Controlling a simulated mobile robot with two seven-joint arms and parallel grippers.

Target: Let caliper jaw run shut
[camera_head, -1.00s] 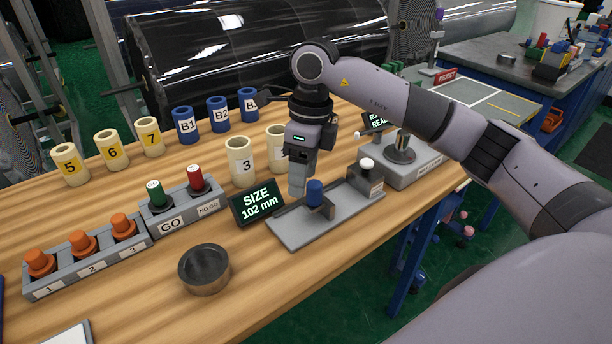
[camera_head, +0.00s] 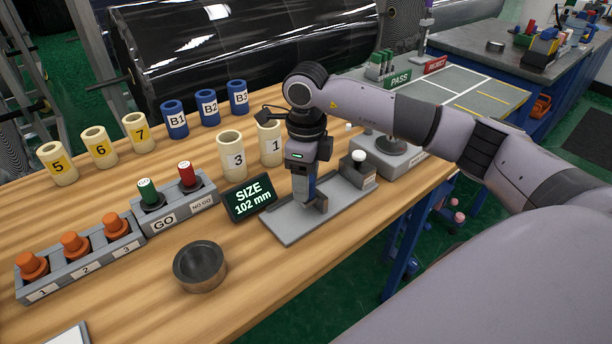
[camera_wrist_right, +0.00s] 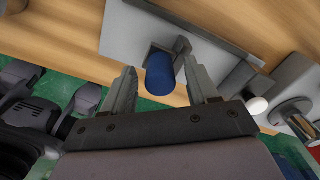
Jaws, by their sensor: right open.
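The caliper is a flat grey plate (camera_head: 287,226) on the wooden bench, with an upright jaw block and a blue knob. In the right wrist view the blue knob (camera_wrist_right: 159,74) stands between the two fingers of my open right gripper (camera_wrist_right: 160,88), with a gap visible on either side. In the head view my right gripper (camera_head: 306,200) points down over the plate and hides most of the knob. A white-topped post (camera_head: 358,157) stands at the plate's right end. The display (camera_head: 250,198) beside the plate reads SIZE 102 mm. My left gripper is out of view.
A grey GO / NO GO holder (camera_head: 176,212) and a dark round dish (camera_head: 200,268) are to the left. A grey gauge stand (camera_head: 395,155) is to the right.

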